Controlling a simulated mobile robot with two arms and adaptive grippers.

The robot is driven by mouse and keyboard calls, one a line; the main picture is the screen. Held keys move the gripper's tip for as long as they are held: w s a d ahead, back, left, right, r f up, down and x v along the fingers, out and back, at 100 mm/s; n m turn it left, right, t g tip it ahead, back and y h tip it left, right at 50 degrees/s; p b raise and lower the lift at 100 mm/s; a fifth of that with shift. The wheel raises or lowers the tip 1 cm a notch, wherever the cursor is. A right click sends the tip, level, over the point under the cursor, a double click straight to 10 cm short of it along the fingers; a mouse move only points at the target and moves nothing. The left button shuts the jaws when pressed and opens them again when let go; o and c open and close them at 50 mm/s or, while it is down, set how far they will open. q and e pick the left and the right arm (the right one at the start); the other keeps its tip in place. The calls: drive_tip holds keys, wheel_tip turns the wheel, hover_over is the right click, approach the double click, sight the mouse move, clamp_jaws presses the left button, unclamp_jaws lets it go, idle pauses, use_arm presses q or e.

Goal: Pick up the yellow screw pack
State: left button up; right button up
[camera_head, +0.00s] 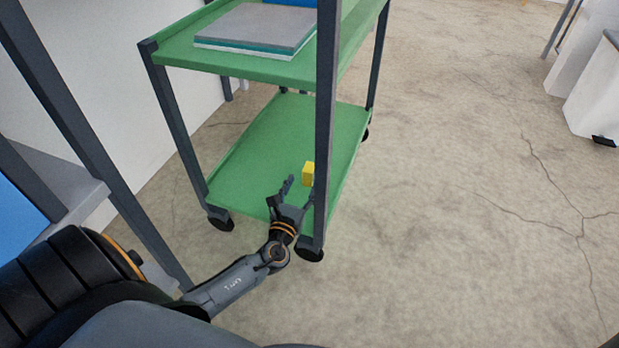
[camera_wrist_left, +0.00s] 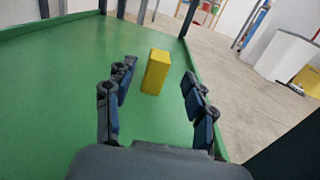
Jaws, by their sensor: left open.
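The yellow screw pack (camera_head: 308,174) is a small yellow block on the lower green shelf (camera_head: 262,140) of a cart, near its right edge. In the left wrist view the yellow screw pack (camera_wrist_left: 156,72) stands upright, a little beyond the fingertips and between the lines of the two fingers. My left gripper (camera_head: 299,190) is at the near end of the lower shelf, with its fingers pointing towards the pack. In the left wrist view my left gripper (camera_wrist_left: 157,78) is open and empty, with its fingers spread wide. My right gripper does not show.
The cart's dark front post (camera_head: 325,120) stands right beside my left gripper and partly covers it. The upper green shelf (camera_head: 175,52) holds a grey flat stack (camera_head: 258,28) above. The lower shelf around the pack is clear. Open concrete floor (camera_head: 460,200) lies to the right.

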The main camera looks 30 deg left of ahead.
sight(307, 173)
use_arm(q)
drive_tip(key=b+x, duration=0.2)
drive_tip(key=x, duration=0.4)
drive_tip(key=shift+w+a, duration=0.2)
drive_tip(key=shift+w, duration=0.2)
clamp_jaws()
